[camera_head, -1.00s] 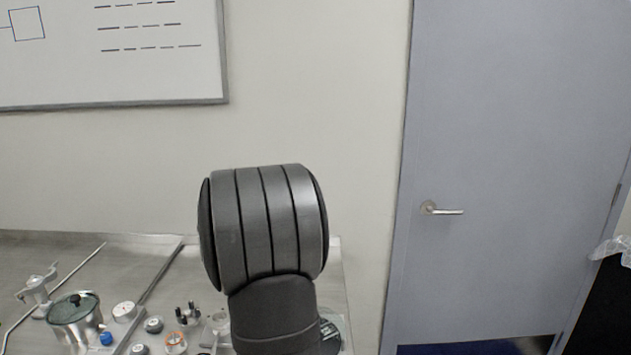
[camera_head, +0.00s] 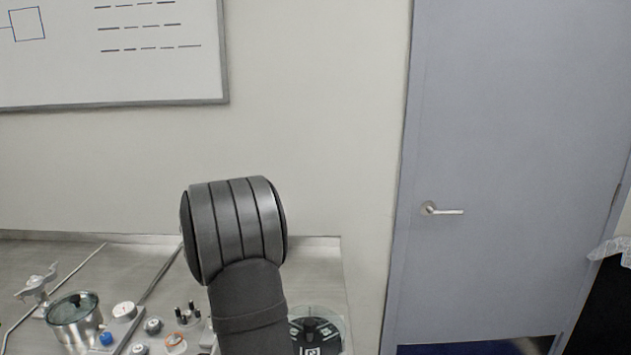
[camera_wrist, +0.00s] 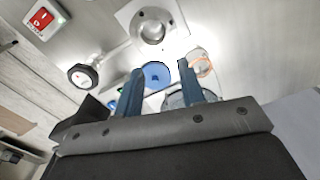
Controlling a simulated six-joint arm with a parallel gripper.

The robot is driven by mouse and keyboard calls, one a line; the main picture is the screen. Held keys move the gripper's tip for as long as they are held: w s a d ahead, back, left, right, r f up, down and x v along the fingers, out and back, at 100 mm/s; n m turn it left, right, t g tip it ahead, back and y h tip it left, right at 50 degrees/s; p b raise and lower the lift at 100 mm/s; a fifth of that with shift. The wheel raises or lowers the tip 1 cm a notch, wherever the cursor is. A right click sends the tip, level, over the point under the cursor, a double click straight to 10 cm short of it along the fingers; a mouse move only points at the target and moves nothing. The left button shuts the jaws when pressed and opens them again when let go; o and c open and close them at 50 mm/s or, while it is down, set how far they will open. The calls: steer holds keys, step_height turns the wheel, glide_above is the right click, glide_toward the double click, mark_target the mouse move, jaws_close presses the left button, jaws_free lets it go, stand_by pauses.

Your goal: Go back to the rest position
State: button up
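My gripper (camera_wrist: 161,68) shows in the wrist view as two blue-grey fingers. They stand apart with a clear gap, and nothing is held between them. A blue round cap (camera_wrist: 157,75) appears beyond the gap, apart from the fingers as far as I can tell. In the head view my dark grey arm link rises in front of the bench, and the gripper itself is out of sight.
The steel bench (camera_head: 130,262) carries a metal pot with a glass lid (camera_head: 73,308), a white gauge (camera_head: 125,310), a blue knob (camera_head: 106,339) and a round dark device (camera_head: 317,330). A wall and a grey door (camera_head: 500,150) stand behind.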

steer(key=shift+w+a+f, duration=0.1)
steer(key=shift+a+f, duration=0.25)
steer(key=shift+a, duration=0.2)
steer(key=shift+a+f, duration=0.3)
steer(key=shift+a, duration=0.2)
